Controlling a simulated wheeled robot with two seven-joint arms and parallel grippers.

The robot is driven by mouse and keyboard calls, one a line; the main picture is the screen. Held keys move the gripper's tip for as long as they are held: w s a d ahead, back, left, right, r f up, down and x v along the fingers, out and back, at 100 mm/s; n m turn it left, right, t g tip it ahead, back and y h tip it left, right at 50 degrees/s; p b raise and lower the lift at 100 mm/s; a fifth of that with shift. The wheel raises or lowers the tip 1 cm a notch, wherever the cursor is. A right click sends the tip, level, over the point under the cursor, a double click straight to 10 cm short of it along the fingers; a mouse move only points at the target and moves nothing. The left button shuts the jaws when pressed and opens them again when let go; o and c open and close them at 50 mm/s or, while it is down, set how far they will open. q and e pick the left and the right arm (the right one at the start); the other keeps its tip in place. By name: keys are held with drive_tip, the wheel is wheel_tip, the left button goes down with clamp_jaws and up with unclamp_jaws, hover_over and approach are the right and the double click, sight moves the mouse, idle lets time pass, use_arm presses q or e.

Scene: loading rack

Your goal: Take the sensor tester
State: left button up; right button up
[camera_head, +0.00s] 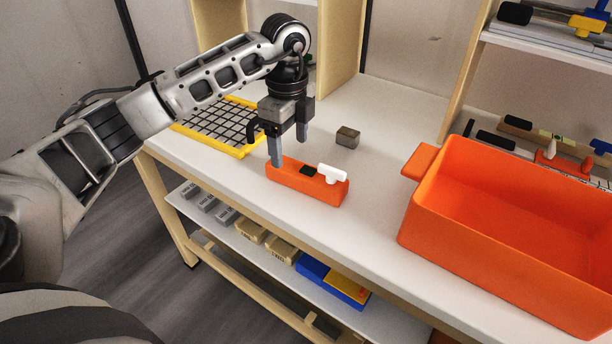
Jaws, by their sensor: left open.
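An orange device with a black patch and a white piece on top, which looks like the sensor tester (290,181), lies near the front edge of the white tabletop (375,207). My left gripper (289,152) points down at the device's left end. Its two fingers are apart, with nothing visible between them. The nearer fingertip overlaps the device's left end in the picture; I cannot tell whether it touches. The other fingertip is behind the device. My right gripper is not in view.
A large empty orange bin (500,235) stands at the right. A small dark block (347,137) lies behind the device. A yellow-framed black grid (222,124) lies at the left. A lower shelf (285,262) holds several boxes. The tabletop between the device and bin is clear.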

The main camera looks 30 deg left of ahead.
sight(289, 165)
use_arm(q)
drive_tip(key=shift+a+f+p, duration=0.15)
drive_tip(key=shift+f+p, duration=0.45)
drive_tip(key=shift+f, duration=2.7)
drive_tip(key=c, duration=1.2)
